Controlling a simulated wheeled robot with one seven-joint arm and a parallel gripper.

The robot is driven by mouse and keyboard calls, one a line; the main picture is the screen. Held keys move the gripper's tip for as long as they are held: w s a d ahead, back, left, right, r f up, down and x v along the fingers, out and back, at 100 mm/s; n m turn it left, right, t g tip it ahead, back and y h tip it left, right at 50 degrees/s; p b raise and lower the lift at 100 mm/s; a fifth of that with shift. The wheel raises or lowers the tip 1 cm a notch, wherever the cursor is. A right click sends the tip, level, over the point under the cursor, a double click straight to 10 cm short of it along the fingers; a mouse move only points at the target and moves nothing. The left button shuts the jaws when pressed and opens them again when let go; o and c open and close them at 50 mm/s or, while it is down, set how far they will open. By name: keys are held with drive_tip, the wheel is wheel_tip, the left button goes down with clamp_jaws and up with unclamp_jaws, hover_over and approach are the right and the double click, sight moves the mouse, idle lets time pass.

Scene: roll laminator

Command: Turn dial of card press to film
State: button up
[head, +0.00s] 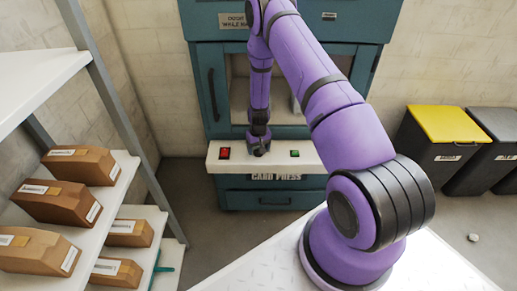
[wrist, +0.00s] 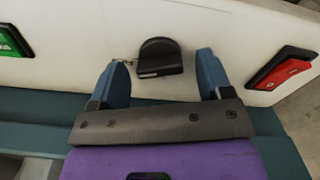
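The card press (head: 268,100) is a tall teal cabinet with a white front panel (head: 222,163) labelled "CARD PRESS". My gripper (head: 259,149) is at that panel in the head view and hides the dial there. In the wrist view the dial (wrist: 160,58) is a dark rounded knob on the white panel. My gripper (wrist: 168,78) is open, with one blue finger on each side of the dial and visible gaps to it. Neither finger clearly touches it. The film marking cannot be read.
A red switch (head: 224,153) and a green button (head: 295,153) flank the dial; they also show in the wrist view as red (wrist: 281,68) and green (wrist: 12,42). Shelves with brown boxes (head: 62,201) stand left. Yellow-lidded (head: 447,124) and dark bins (head: 497,125) stand right.

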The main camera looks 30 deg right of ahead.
wheel_tip(320, 180, up, 11)
idle(0.7)
drive_tip(key=shift+f, duration=0.1)
drive_tip(key=s+a+r+t, duration=0.1)
drive_tip(key=s+a+r, duration=0.2)
drive_tip(key=r, duration=0.8)
drive_tip(key=s+a+r+n+t, duration=0.1)
drive_tip(key=s+a+r, duration=0.15)
drive_tip(key=r, duration=0.85)
drive_tip(key=s+a+r+t, duration=0.1)
drive_tip(key=s+a+r, duration=0.15)
drive_tip(key=r, duration=0.85)
drive_tip(key=s+a+r, duration=0.2)
drive_tip(key=s+r, duration=0.2)
drive_tip(key=s, duration=0.5)
drive_tip(key=s+a+r+n+t, duration=0.1)
drive_tip(key=s+a+r, duration=0.1)
drive_tip(key=s+r, duration=0.3)
drive_tip(key=s+a+r+n+t, duration=0.1)
drive_tip(key=s+a+r, duration=0.2)
drive_tip(key=s, duration=0.9)
drive_tip(key=shift+v, duration=1.1)
